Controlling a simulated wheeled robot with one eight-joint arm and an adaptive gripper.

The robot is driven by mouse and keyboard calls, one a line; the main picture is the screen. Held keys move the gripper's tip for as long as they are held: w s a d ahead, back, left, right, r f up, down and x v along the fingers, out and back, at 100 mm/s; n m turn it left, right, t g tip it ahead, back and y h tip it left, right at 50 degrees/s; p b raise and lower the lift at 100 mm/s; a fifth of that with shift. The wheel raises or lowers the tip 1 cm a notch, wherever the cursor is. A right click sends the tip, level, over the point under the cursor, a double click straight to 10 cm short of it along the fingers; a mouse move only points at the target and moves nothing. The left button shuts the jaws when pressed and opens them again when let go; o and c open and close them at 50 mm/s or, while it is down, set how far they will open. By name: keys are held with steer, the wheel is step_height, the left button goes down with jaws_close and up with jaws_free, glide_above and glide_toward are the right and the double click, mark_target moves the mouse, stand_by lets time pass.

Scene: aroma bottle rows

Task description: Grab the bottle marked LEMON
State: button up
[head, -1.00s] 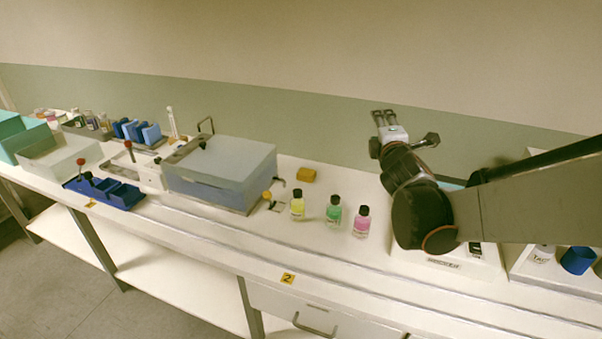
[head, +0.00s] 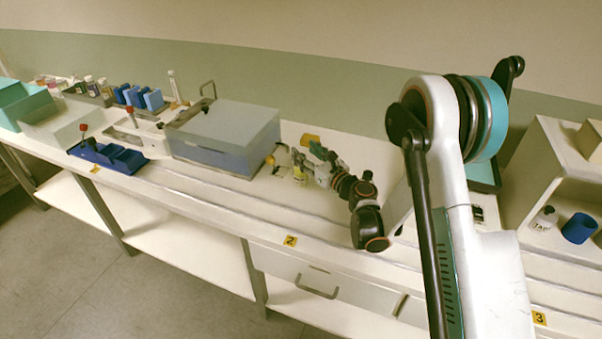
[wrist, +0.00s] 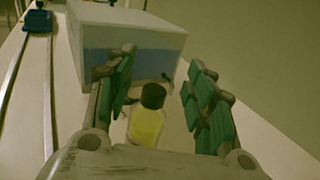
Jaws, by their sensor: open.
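A yellow bottle (wrist: 146,125) with a black cap stands upright between my gripper's two green-padded fingers in the wrist view, with gaps visible beside it. Its label cannot be read. In the head view the yellow bottle (head: 299,176) is partly covered by the gripper. My gripper (wrist: 160,84) is open, low over the bench and reaching from the right around the bottle; it also shows in the head view (head: 307,162). The green and pink bottles are hidden behind my arm.
A box with a pale lid (head: 228,130) stands just beyond the yellow bottle, close to the fingers. A yellow-orange block (head: 309,140) lies behind the gripper. A white shelf unit with a blue cup (head: 579,228) is at right. The bench front strip is clear.

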steer(key=f+b, duration=0.1)
steer(key=f, duration=0.1)
steer(key=f+b, duration=0.1)
steer(key=f, duration=0.4)
steer(key=shift+w+a+f+b, duration=0.25)
steer(key=shift+w+f+b, duration=0.1)
steer(key=shift+b, duration=0.05)
steer(key=shift+b+x, duration=0.95)
steer(key=shift+x, duration=2.4)
steer(key=shift+r, duration=0.15)
jaws_close()
